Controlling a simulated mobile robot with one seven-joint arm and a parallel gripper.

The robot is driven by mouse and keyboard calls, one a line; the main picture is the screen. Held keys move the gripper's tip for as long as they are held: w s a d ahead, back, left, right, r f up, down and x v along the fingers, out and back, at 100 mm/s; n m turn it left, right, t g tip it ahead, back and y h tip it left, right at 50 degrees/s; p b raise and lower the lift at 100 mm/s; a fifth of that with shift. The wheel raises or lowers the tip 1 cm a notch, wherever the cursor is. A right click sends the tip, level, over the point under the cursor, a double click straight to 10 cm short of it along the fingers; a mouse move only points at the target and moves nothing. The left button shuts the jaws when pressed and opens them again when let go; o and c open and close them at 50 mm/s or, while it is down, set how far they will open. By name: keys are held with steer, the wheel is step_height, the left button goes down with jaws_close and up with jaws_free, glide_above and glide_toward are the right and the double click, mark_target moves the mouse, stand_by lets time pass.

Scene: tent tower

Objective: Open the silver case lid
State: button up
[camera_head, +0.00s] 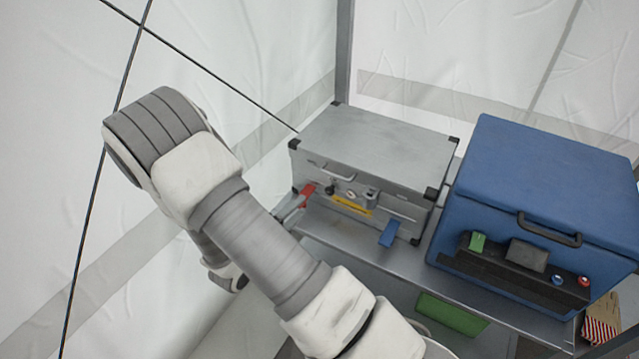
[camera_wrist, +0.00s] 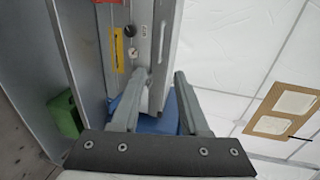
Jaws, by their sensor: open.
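The silver case (camera_head: 375,140) stands on a grey shelf in the head view, its lid down flat. Its front carries a thin handle, a dark knob, a small gauge, a red piece, a yellow strip and a blue tab. In the wrist view the case front (camera_wrist: 143,25) shows turned on its side, with the knob, gauge and yellow strip. My gripper (camera_wrist: 162,73) is open, its two fingertips apart at the case's front edge, with nothing clearly held between them. Whether a finger touches the case I cannot tell. In the head view, my arm hides most of the gripper.
A blue case (camera_head: 545,185) with a black handle stands close to the right of the silver case. A green panel (camera_head: 452,314) is below the shelf (camera_head: 490,287). Tent walls and a grey pole (camera_head: 344,50) stand behind. A red-striped box (camera_head: 602,325) is at the lower right.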

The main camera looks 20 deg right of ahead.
steer(key=b+x, duration=0.4)
steer(key=x, duration=1.3)
steer(key=shift+d+b, duration=0.2)
steer(key=shift+b, duration=0.15)
jaws_close()
stand_by(0.5)
